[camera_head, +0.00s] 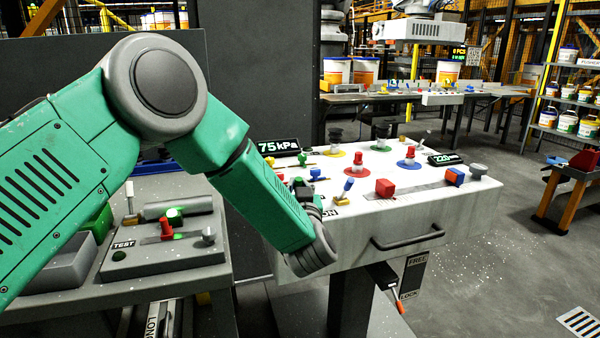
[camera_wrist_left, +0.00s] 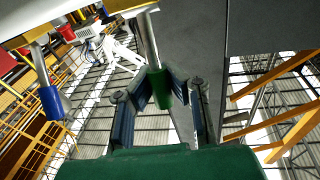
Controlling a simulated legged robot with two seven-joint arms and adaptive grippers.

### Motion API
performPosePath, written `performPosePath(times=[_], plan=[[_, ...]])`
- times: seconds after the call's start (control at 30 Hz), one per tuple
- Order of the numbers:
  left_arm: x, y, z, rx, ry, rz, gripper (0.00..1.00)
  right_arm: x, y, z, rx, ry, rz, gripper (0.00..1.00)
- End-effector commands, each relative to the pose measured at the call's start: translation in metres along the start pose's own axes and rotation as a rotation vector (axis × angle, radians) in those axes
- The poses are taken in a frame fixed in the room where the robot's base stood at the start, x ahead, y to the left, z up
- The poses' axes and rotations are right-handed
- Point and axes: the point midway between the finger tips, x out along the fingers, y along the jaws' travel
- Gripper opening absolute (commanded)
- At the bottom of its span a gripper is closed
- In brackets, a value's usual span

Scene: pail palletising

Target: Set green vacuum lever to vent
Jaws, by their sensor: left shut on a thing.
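The green vacuum lever (camera_wrist_left: 159,92) shows in the left wrist view as a green grip on a metal rod. My left gripper (camera_wrist_left: 160,103) has its two dark fingers on either side of that grip, shut on it. In the head view my left gripper (camera_head: 308,192) is at the left front edge of the white control panel (camera_head: 370,228). The gripper and forearm hide the green lever there, so its setting cannot be read. My right gripper is not in view.
A blue-handled lever (camera_head: 348,186) stands just right of my gripper; a red block (camera_head: 385,187) is farther right. A display reading 75 kPa (camera_head: 279,147) stands at the panel's back left. A grey test bench (camera_head: 165,258) is at left.

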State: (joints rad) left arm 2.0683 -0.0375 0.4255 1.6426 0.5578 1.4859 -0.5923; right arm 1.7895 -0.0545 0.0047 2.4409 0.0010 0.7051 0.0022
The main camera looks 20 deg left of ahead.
Motion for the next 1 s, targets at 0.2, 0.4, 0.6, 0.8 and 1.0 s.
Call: performPosePath(times=[0.2, 0.4, 0.6, 0.8, 1.0], plan=[[0.014, -0.002, -0.012, -0.042, -0.206, 0.009, 0.00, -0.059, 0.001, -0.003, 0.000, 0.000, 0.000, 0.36], [0.026, -0.004, -0.010, -0.079, -0.390, 0.013, 0.00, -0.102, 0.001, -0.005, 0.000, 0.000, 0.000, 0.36], [0.035, -0.006, -0.006, -0.112, -0.556, 0.019, 0.00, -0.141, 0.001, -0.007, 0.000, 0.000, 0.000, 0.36], [0.041, -0.006, -0.001, -0.138, -0.682, 0.023, 0.00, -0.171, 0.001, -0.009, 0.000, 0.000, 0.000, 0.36], [0.045, -0.007, 0.004, -0.153, -0.762, 0.026, 0.00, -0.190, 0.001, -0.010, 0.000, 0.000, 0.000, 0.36]])
